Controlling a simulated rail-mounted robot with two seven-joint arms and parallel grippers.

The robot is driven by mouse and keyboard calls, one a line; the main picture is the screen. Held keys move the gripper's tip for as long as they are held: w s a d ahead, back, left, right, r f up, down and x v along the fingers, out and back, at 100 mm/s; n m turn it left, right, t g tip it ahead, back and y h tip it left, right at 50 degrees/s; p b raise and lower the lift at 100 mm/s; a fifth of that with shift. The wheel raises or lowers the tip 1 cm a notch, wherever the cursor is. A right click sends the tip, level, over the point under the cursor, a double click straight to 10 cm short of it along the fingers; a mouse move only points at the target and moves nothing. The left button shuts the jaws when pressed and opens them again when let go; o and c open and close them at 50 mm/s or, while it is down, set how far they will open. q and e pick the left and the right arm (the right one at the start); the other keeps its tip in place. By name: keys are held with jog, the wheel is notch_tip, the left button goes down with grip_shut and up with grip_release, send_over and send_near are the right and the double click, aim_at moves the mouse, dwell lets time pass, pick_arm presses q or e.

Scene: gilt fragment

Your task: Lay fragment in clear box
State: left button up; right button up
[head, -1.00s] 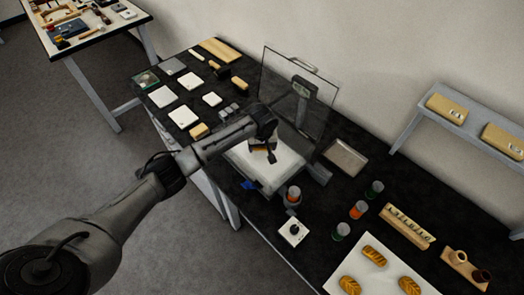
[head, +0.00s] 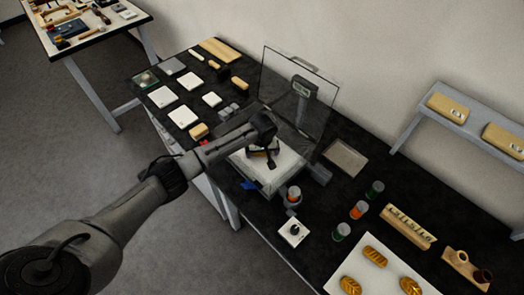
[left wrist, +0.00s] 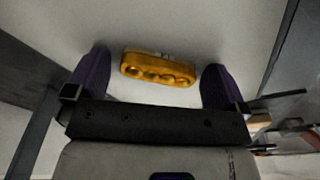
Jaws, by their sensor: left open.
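The fragment (left wrist: 158,69) is a golden, elongated piece with several round hollows along it. In the left wrist view it lies on a pale flat surface between and just beyond my fingertips, not clasped. My left gripper (left wrist: 158,82) is open, with one dark finger on each side of the fragment. In the head view my left gripper (head: 266,158) hangs over the white plate (head: 284,170) of a device with a clear upright panel (head: 306,80), and hides most of the fragment. A small clear box (head: 146,78) appears at the table's far left corner. My right gripper is out of view.
White squares (head: 190,81) and small blocks lie left of the device. Orange and green-banded jars (head: 359,210) stand to the right, near a white board (head: 375,262) with golden leaf-like pieces. A grey shelf (head: 460,125) stands at right.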

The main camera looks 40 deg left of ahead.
aim_at(263, 158)
pick_arm(q)
jog(key=shift+r, duration=0.2)
notch_tip(263, 158, up, 12)
jog(key=s+d+p, duration=0.1)
jog(key=shift+p, duration=0.4)
dwell(0.4)
